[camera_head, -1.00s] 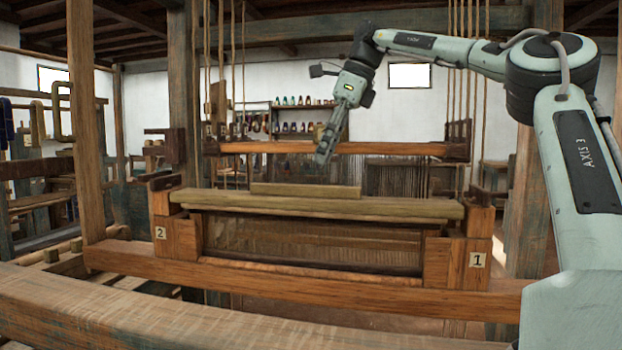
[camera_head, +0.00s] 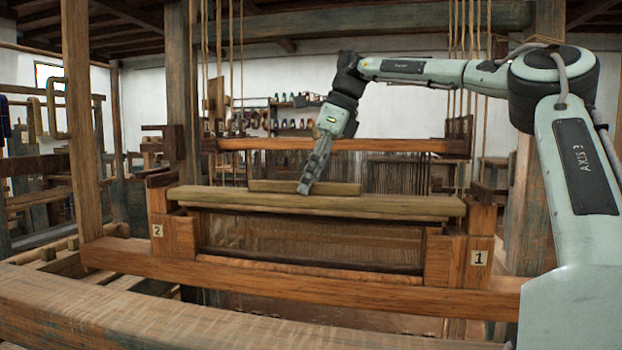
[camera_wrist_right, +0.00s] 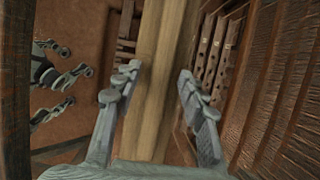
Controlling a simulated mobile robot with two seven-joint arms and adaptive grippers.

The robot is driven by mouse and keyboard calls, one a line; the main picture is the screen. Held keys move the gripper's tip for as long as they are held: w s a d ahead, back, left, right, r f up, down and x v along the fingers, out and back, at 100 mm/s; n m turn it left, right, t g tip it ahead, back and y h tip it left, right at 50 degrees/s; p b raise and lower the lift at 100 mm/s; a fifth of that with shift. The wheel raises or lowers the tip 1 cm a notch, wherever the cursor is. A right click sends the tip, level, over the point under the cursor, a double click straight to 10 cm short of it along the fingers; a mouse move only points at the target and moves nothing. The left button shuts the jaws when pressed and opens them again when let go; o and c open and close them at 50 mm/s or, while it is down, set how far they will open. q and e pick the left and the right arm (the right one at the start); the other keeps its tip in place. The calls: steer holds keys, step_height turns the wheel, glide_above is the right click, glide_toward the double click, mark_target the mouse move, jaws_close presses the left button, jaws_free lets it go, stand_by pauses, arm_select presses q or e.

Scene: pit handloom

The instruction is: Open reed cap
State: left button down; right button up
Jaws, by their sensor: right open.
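The reed cap (camera_head: 400,205) is a long pale wooden beam lying across the top of the reed frame, with a raised strip (camera_head: 335,188) along its middle. My right gripper (camera_head: 304,189) reaches down onto the cap near the left part of that strip. In the right wrist view, my right gripper (camera_wrist_right: 158,85) is open, with one finger on each side of the pale beam (camera_wrist_right: 152,40). I cannot tell whether the fingers touch it. A grey gripper shape (camera_wrist_right: 58,85) at the left of that view looks like my left gripper, partly cut off, jaw state unclear.
Wooden end blocks labelled 2 (camera_head: 174,235) and 1 (camera_head: 460,262) flank the reed (camera_head: 315,240). A front beam (camera_head: 200,310) crosses before the loom. A crossbar (camera_head: 380,145) and hanging cords stand behind, with warp threads below. Upright posts (camera_head: 78,110) rise beside the loom.

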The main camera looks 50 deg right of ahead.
jaws_close()
steer(key=shift+w+d+r+m+g+y, duration=0.25)
steer(key=shift+d+g+y, duration=0.1)
steer(key=shift+d+y, duration=0.3)
steer(key=shift+w+d+r+m+g+y, duration=0.2)
steer(key=shift+d+g+y, duration=0.2)
steer(key=shift+y, duration=0.45)
steer(key=shift+d, duration=0.1)
steer(key=shift+r+y, duration=0.15)
steer(key=shift+y, duration=0.25)
